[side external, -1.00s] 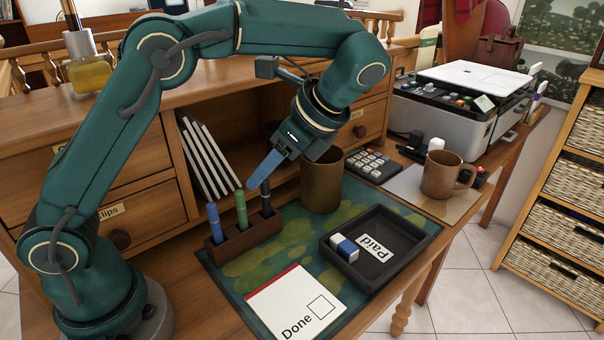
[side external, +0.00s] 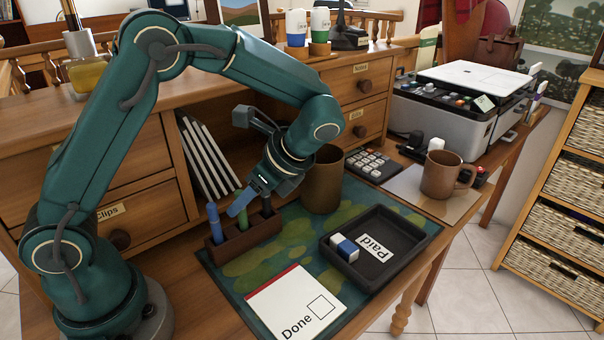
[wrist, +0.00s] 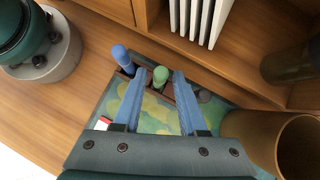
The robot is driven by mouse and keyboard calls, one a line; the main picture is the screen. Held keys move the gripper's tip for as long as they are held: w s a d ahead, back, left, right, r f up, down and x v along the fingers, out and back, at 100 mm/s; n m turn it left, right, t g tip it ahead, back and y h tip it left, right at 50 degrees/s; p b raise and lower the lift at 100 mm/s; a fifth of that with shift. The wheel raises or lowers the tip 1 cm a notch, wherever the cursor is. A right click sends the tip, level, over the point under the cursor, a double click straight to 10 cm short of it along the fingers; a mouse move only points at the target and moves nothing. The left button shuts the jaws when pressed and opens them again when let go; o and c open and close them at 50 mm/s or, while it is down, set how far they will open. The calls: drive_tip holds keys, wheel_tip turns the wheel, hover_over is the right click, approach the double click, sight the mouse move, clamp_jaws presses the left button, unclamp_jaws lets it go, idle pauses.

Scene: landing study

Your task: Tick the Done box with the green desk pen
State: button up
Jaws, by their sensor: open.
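The green pen (side external: 243,219) stands upright in the middle of a dark brown holder (side external: 246,241), between a blue pen (side external: 214,223) and a dark pen (side external: 267,207). My gripper (side external: 238,206) is open and low at the green pen, partly hiding it. In the wrist view, the green pen's top (wrist: 160,75) shows between my two blue fingers, with gaps on both sides. The white card marked Done (side external: 275,297), with a red top edge and an empty square box (side external: 321,307), lies in front of the holder. Only its corner (wrist: 103,124) shows in the wrist view.
A black tray (side external: 408,262) with a Paid label and a blue-white block stands right of the card on a green patterned mat (side external: 225,277). A brown cup (side external: 322,183) stands close right of my gripper. Leaning white books (side external: 205,160) are behind; a calculator (side external: 370,164) is farther right.

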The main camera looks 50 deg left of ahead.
clamp_jaws()
wheel_tip(320, 180, up, 8)
drive_tip(key=shift+r, duration=0.25)
idle(0.9)
